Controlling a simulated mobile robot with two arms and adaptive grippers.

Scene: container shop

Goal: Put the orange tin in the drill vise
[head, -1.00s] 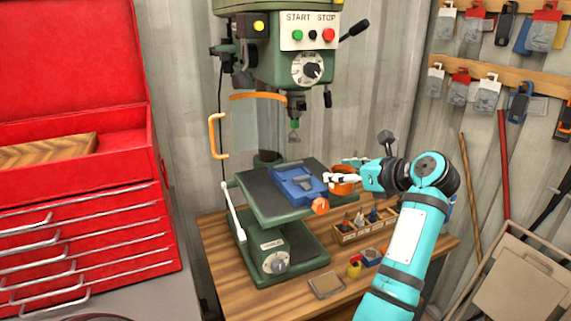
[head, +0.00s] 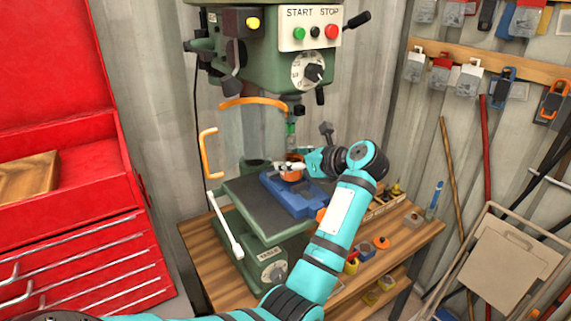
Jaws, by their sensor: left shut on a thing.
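The drill vise (head: 298,199) is blue and sits on the green table of the drill press in the head view. The orange tin (head: 291,175) is at the vise, directly under the drill chuck. My left gripper (head: 284,170) is shut on the tin and holds it over the vise. The gripper and arm partly hide the tin and the vise's right side. I cannot tell whether the tin touches the vise. My right gripper is not in view.
The drill press head (head: 285,50) and its chuck (head: 291,128) hang close above my gripper. An orange-edged clear guard (head: 209,153) is at the left. A red tool chest (head: 75,225) stands further left. Small containers (head: 367,250) lie on the wooden bench (head: 410,237).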

